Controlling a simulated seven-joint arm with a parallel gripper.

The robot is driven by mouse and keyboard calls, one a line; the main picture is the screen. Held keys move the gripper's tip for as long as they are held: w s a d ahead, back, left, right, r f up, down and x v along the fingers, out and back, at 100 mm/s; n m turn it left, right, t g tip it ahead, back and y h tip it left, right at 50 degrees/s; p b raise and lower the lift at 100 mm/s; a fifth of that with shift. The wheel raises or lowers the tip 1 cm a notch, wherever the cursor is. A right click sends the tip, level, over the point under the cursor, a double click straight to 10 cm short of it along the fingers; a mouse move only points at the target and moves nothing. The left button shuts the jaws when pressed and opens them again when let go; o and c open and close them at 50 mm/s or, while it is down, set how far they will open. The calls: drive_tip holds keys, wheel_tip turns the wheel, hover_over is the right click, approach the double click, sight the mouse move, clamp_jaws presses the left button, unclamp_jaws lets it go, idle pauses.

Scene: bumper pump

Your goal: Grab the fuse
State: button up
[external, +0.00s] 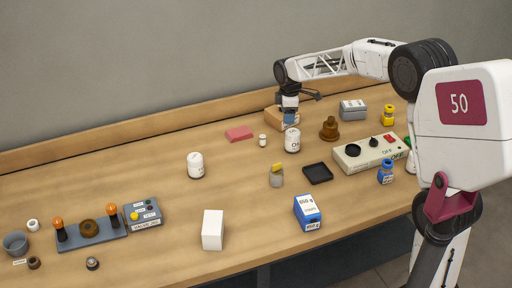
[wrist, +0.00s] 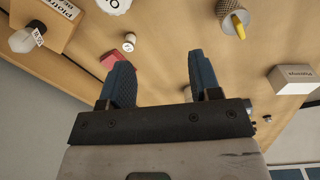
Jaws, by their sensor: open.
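No thing is clearly marked as the fuse. A small white cylinder (external: 263,141) that could be it stands on the wooden bench between the pink block and a white can. In the wrist view the small white cylinder (wrist: 129,42) is ahead of my fingers, nearer the left one, and apart from both. My gripper (external: 290,117) hangs above the back of the bench, in front of a cardboard box. In the wrist view my gripper (wrist: 155,75) has its two blue fingers wide apart with nothing between them.
The pink block (external: 239,134) lies left of the cylinder; the white can (external: 293,142) stands right. A grey jar with a yellow top (external: 277,177), black tray (external: 317,174), brown bell-shaped object (external: 329,129) and switch box (external: 365,155) are nearby.

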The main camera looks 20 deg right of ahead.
sight(263, 136)
drive_tip(key=w+a+f+n, duration=0.1)
drive_tip(key=w+f, duration=0.2)
drive_tip(key=w, duration=0.1)
drive_tip(key=w+a+f+n, duration=0.1)
drive_tip(key=w+a+f, duration=0.1)
drive_tip(key=w+f, duration=0.2)
drive_tip(key=w+a+f+n, duration=0.1)
drive_tip(key=w+f+n, duration=0.1)
drive_tip(key=w+f, duration=0.1)
drive_tip(key=shift+w+a+f+g, duration=0.15)
drive_tip(key=shift+w+f+g, duration=0.2)
drive_tip(key=shift+w, duration=0.3)
drive_tip(key=shift+f, duration=0.15)
drive_tip(key=shift+f, duration=1.2)
drive_tip(key=shift+f, duration=0.1)
drive_tip(key=shift+s+f, duration=0.2)
drive_tip(key=shift+f, duration=2.3)
drive_tip(key=shift+c, duration=0.4)
drive_tip(key=c, duration=0.9)
